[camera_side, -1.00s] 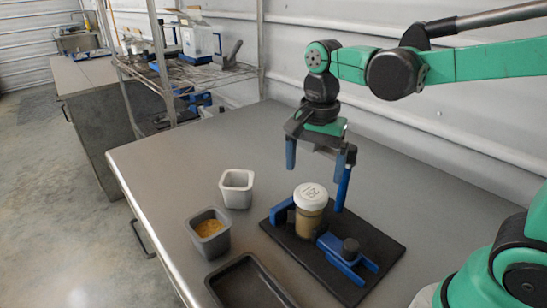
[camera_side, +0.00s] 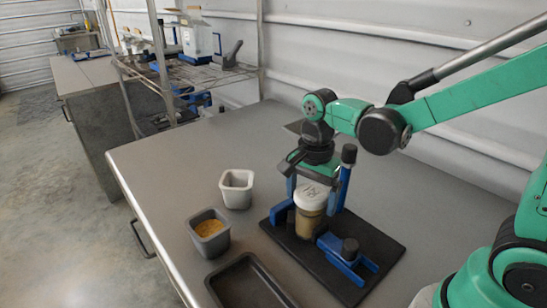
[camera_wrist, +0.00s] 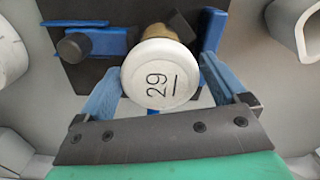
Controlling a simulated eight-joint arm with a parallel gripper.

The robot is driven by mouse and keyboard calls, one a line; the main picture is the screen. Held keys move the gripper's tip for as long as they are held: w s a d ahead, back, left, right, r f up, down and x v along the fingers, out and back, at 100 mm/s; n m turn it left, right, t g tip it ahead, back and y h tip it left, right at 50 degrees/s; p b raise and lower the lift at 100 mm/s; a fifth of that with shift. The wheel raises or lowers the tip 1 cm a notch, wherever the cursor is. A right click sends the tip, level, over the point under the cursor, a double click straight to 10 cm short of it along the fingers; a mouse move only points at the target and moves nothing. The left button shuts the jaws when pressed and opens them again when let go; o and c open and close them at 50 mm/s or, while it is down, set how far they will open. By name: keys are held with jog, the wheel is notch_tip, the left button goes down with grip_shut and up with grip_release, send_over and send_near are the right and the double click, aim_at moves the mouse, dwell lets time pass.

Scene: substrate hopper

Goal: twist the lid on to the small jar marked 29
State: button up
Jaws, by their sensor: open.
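The small jar (camera_side: 308,225) has tan contents and stands upright on a black base plate (camera_side: 370,247), between blue holder parts. Its white lid (camera_wrist: 160,74), marked 29, sits on top of the jar; whether it is tight I cannot tell. The lid also shows in the side view (camera_side: 311,197). My gripper (camera_wrist: 166,85) is open, with one blue finger on each side of the lid. The lower part of the jar is partly hidden by the holder and lid.
A blue clamp with a dark knob (camera_side: 350,248) stands on the plate in front of the jar. To the left are an empty white cup (camera_side: 237,188), a grey cup with yellow-brown grains (camera_side: 209,233) and an empty black tray (camera_side: 246,284).

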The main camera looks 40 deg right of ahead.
jog(key=n, duration=0.5)
jog(key=shift+n, duration=0.4)
jog(key=n, duration=0.5)
jog(key=shift+n, duration=0.3)
jog(key=n, duration=0.9)
jog(key=shift+n, duration=0.3)
jog(key=shift+c, duration=0.2)
jog(key=c, duration=0.7)
